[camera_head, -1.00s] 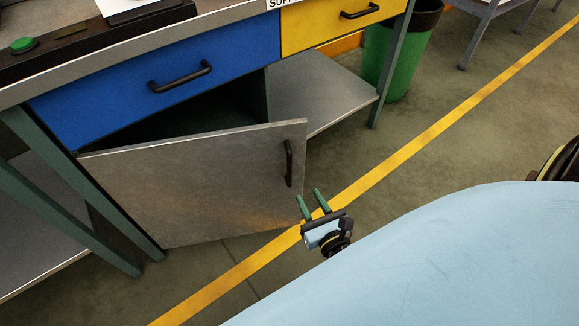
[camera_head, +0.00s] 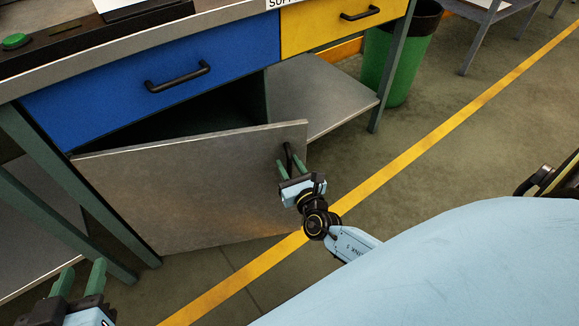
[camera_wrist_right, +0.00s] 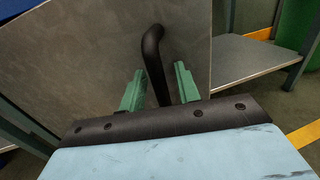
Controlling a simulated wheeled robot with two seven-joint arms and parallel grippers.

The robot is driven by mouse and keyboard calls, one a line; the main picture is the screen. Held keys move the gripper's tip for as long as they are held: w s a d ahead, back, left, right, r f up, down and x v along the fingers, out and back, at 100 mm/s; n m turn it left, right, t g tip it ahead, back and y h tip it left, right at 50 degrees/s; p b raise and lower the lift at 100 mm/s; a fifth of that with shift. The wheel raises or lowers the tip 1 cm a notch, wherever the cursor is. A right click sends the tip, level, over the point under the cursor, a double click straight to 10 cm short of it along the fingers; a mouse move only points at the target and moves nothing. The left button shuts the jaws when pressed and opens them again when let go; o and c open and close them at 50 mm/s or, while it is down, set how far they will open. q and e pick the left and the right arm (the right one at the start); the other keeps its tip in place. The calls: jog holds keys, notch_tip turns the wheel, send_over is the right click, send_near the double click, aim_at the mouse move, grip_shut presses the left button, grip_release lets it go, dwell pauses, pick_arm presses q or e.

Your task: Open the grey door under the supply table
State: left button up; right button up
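The grey door (camera_head: 190,190) under the supply table stands partly open, swung out on its left edge, with a dark gap above it. Its black bar handle (camera_head: 289,157) is near the right edge. My right gripper (camera_head: 292,168) is at the handle. In the right wrist view the black handle (camera_wrist_right: 154,62) runs down between the two green fingers (camera_wrist_right: 158,88), which stand apart with gaps at the sides; contact is not visible. My left gripper (camera_head: 80,278) is at the lower left, fingers apart, empty, away from the door.
A blue drawer (camera_head: 150,85) and a yellow drawer (camera_head: 335,22) sit above, both closed. A lower shelf (camera_head: 320,90) is right of the door. A green bin (camera_head: 395,65) stands further right. Green table legs (camera_head: 75,200) stand at left. Floor in front is clear.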

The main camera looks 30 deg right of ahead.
grip_shut()
dwell(0.4)
